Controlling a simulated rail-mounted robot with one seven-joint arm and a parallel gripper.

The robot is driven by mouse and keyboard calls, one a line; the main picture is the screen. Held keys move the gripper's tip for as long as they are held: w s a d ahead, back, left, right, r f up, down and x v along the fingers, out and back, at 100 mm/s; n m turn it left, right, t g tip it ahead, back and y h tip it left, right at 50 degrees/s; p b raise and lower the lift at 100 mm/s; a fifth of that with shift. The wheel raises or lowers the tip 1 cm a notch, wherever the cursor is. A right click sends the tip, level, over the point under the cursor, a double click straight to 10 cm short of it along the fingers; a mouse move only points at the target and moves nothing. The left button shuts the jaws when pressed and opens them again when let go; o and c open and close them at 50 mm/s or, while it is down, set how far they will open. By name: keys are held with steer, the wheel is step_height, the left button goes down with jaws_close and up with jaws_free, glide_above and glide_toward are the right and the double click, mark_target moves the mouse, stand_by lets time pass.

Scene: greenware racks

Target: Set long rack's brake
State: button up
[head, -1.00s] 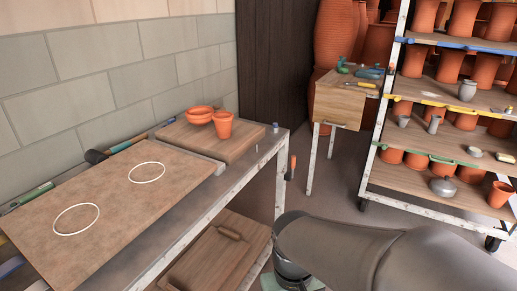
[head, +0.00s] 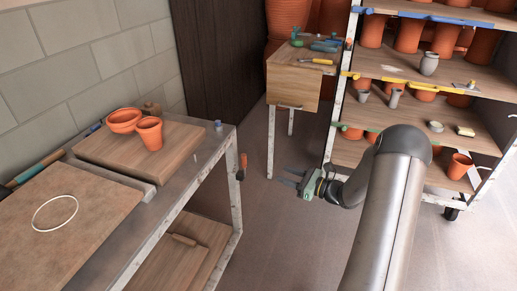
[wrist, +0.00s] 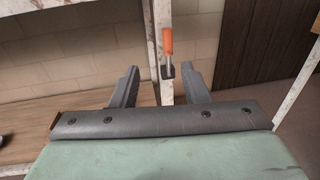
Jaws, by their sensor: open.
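The wheeled rack (head: 483,183) stands at the right in the head view, holding pots on wooden shelves. One dark caster (head: 450,213) shows under its front right part; no brake lever can be made out on it. The rack's lower left is partly hidden by my arm. My gripper (head: 285,177) is open and empty, left of the rack and in front of the small cabinet. In the wrist view, my gripper's two grey fingers (wrist: 160,88) are spread apart, with an orange-handled tool (wrist: 168,42) on a table leg beyond them.
A metal-framed worktable (head: 207,158) with boards and terracotta pots stands at the left; the orange-handled tool (head: 242,165) hangs at its leg. A small wooden cabinet (head: 292,83) stands behind my gripper. The floor (head: 290,245) between table and rack is clear.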

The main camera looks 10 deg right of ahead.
mark_target(244, 166)
steer(key=w+d+b+x, duration=0.1)
steer(key=x, duration=1.6)
steer(key=shift+m+t, duration=0.3)
jaws_close()
